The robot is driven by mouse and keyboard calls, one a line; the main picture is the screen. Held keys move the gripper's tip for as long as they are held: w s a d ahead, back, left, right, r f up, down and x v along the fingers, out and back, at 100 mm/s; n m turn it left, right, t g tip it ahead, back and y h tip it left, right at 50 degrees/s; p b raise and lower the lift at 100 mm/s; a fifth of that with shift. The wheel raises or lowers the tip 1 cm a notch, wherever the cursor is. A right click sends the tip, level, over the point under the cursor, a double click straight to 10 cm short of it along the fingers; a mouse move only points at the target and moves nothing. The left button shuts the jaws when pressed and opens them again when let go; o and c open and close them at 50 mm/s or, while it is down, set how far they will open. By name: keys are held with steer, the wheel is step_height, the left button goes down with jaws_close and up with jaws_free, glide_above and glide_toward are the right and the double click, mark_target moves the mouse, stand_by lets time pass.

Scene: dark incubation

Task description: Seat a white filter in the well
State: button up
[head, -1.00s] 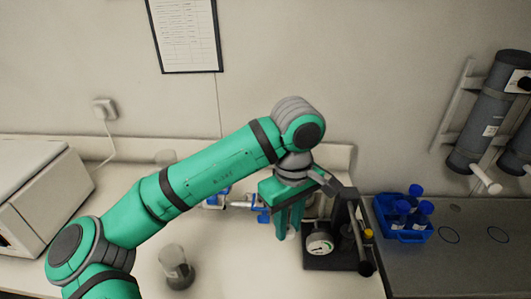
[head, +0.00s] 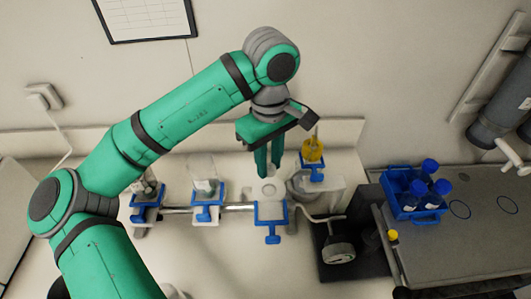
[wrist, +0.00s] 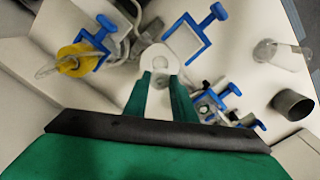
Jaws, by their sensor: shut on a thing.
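My gripper (head: 268,174) points down, its green fingers close together at a pale round piece (head: 268,188) above the front right clamp of the glassware row. In the wrist view my gripper (wrist: 160,80) has a white disc with a round centre (wrist: 158,55) at and just beyond its fingertips. I take the held piece to be the white filter, but it is small and pale. I cannot tell where the filter ends and the well begins, or whether it touches the well. A pale block (head: 270,211) in a blue clamp lies below the fingertips.
Clamped glass vessels (head: 204,180) stand left along a metal rod. A yellow vessel (head: 312,150) in a blue clamp stands close right of my gripper. A dial gauge (head: 338,250) is at front right. A blue rack (head: 400,180) holds blue-capped bottles on the grey surface.

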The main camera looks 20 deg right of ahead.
steer(key=shift+w+f, duration=0.1)
steer(key=shift+f, duration=1.9)
steer(key=shift+d+f, duration=0.15)
steer(key=shift+f, duration=0.3)
steer(key=shift+a, duration=0.2)
steer(key=shift+d, duration=0.2)
steer(key=shift+a, duration=0.1)
steer(key=shift+f, duration=1.2)
